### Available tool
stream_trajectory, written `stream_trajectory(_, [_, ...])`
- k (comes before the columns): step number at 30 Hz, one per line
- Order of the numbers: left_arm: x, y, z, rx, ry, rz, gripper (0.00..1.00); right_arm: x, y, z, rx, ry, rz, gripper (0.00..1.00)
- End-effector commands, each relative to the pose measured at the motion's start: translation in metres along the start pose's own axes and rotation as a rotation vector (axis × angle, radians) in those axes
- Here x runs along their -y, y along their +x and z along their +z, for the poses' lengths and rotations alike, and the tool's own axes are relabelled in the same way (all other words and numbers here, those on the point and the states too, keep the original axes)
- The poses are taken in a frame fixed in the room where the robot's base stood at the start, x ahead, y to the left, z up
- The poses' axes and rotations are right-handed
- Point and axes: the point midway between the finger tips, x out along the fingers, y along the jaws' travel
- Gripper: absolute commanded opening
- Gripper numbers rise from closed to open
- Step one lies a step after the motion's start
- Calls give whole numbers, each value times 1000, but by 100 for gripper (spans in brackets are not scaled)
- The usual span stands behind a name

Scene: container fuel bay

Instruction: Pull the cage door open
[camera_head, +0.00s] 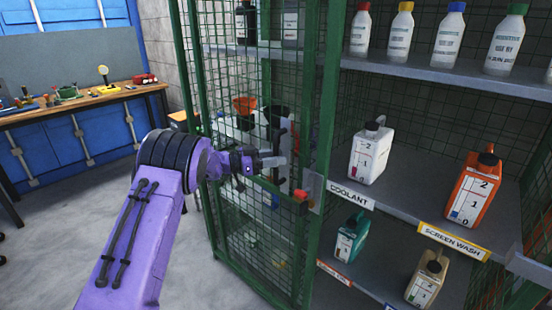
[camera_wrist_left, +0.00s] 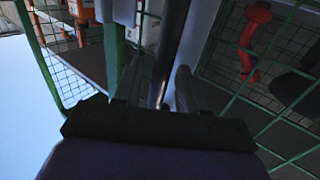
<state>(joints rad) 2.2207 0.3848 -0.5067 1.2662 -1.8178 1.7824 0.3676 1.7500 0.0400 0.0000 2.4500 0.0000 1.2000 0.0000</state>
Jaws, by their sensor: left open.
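The cage door (camera_head: 262,222) is a green-framed wire mesh panel standing upright left of the open shelf front in the head view. A dark vertical handle (camera_head: 283,143) is on it, near its right-hand frame post. My left gripper (camera_head: 272,163) is at the door beside the handle, its fingers pointing right. In the left wrist view the two fingers of my left gripper (camera_wrist_left: 160,88) are apart, with a grey upright bar (camera_wrist_left: 172,45) between them. I cannot tell whether either finger touches it. My right gripper is out of view.
A red-tipped latch (camera_head: 300,195) sits on the door's edge below the gripper. Shelves hold bottles, a white coolant can (camera_head: 370,153) and an orange can (camera_head: 473,188). A workbench (camera_head: 85,97) stands at the far left. The floor (camera_head: 55,225) left of the door is clear.

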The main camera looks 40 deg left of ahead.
Motion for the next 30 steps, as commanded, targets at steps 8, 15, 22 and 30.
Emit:
stream_trajectory(8, [1, -61, 4, -3, -1, -5, 41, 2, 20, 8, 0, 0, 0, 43])
stream_trajectory(15, [1, -98, 1, -3, 0, -2, 41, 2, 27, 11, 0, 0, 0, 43])
stream_trajectory(22, [1, -102, 0, -2, 0, -2, 41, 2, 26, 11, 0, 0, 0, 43])
stream_trajectory(30, [1, -102, 0, -2, -1, -2, 41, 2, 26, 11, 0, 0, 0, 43])
